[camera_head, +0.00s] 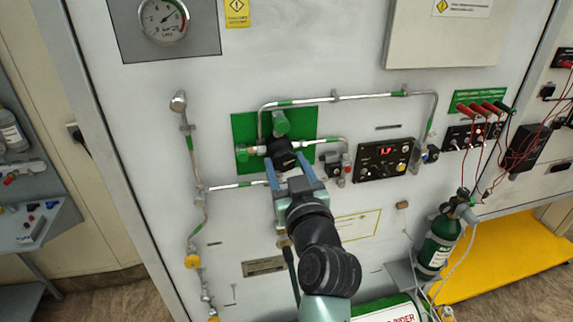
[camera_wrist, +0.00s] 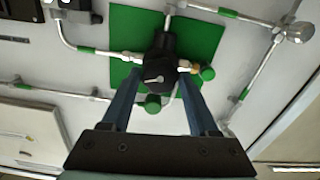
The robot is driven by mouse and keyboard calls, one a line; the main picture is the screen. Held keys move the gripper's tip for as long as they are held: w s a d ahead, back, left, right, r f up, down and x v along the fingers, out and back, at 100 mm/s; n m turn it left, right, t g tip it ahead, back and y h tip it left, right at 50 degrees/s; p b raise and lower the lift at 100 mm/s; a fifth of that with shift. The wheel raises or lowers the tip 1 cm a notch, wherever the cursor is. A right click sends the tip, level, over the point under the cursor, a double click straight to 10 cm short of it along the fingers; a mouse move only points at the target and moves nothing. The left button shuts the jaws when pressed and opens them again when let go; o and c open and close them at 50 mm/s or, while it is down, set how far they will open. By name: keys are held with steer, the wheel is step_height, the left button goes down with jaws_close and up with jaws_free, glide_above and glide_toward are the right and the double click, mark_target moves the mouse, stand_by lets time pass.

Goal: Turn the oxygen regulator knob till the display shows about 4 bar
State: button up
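The black regulator knob (camera_head: 279,153) is on the regulator in front of a green plate (camera_head: 245,128) on the panel. In the wrist view the knob (camera_wrist: 160,70) faces the camera, with a light pointer mark on its front. My gripper (camera_head: 287,166) is at the knob, with one blue finger on each side. In the wrist view the gripper (camera_wrist: 158,84) looks open, its fingertips beside the knob; whether they touch it is hard to tell. The red display (camera_head: 386,150) on a black box right of the regulator seems to start with 1; the last digit is unclear.
Green caps (camera_head: 281,123) and metal pipes (camera_head: 335,97) surround the regulator. A round gauge (camera_head: 163,20) is at the upper left. A green cylinder (camera_head: 438,243) stands at the lower right, near red leads (camera_head: 483,110). Bare panel lies left of the pipes.

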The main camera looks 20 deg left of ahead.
jaws_close()
steer(key=shift+m, duration=0.3)
steer(key=m, duration=0.6)
steer(key=shift+m+p, duration=0.3)
steer(key=shift+p, duration=0.05)
steer(key=m+p, duration=0.1)
steer(key=m, duration=0.2)
steer(key=shift+d+m+p, duration=0.1)
steer(key=shift+m+p, duration=0.45)
steer(key=shift+m, duration=1.15)
steer(key=shift+f, duration=0.1)
